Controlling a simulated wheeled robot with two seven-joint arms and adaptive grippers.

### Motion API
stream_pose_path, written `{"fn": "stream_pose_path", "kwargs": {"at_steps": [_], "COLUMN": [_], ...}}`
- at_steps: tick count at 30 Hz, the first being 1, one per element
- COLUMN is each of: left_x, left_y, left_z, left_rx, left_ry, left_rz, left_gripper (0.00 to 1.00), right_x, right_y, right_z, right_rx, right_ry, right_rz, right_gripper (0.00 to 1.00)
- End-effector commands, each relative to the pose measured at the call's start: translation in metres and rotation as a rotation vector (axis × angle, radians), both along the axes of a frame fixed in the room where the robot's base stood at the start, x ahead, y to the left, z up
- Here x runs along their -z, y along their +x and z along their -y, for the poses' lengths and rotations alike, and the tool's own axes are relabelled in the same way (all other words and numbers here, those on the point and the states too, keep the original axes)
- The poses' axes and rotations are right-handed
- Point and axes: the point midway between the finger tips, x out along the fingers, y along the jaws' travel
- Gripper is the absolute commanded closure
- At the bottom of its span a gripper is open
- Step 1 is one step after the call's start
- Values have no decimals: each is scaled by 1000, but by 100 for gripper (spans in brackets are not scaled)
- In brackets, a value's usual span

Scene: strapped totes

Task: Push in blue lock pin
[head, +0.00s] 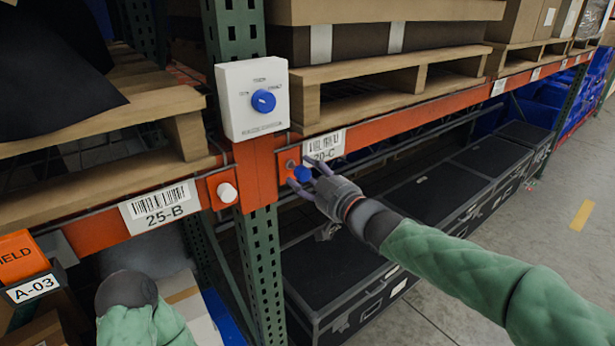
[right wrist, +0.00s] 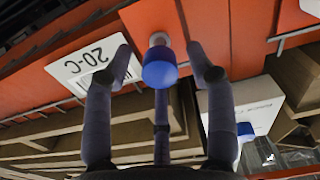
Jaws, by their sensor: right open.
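The blue lock pin (head: 302,173) sticks out of the orange beam plate beside the 20-C label in the head view. In the right wrist view the blue pin (right wrist: 159,75) has a round blue head on a pale collar. My right gripper (head: 300,178) is open at the pin, its fingers spread around the blue head. In the right wrist view a gap shows between the pin and the side fingers of the right gripper (right wrist: 160,62); whether the third finger touches it I cannot tell. My left arm shows at the lower left; its gripper is hidden.
A white box with a blue knob (head: 252,99) is fixed to the green upright (head: 259,270) above the pin. A white pin (head: 227,192) sits left of the upright. Loaded pallets (head: 400,75) lie above the beam, and black cases (head: 345,275) stand below.

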Motion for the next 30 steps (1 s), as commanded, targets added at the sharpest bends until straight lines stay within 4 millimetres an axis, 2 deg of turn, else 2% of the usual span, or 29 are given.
{"fn": "stream_pose_path", "kwargs": {"at_steps": [5, 9, 11, 17, 25, 30], "left_x": [0, 0, 0, 0, -1, -1], "left_y": [0, 0, 0, 0, 0, 0], "left_z": [0, 0, 0, 0, 0, 0], "left_rx": [0, 0, 0, 0, 0, 0], "left_ry": [0, 0, 0, 0, 0, 0], "left_rz": [0, 0, 0, 0, 0, 0], "left_gripper": [60, 60, 60, 60, 60, 60], "right_x": [0, 0, 0, 0, -1, -1], "right_y": [0, 0, 0, 1, 23, 30], "right_z": [0, 0, 0, -1, -17, -22], "right_rx": [0, 0, 0, -1, -2, 0], "right_ry": [0, -1, 0, 0, 0, 0], "right_rz": [0, -1, 0, 0, 0, 2], "right_gripper": [44, 83, 100, 100, 100, 100]}}
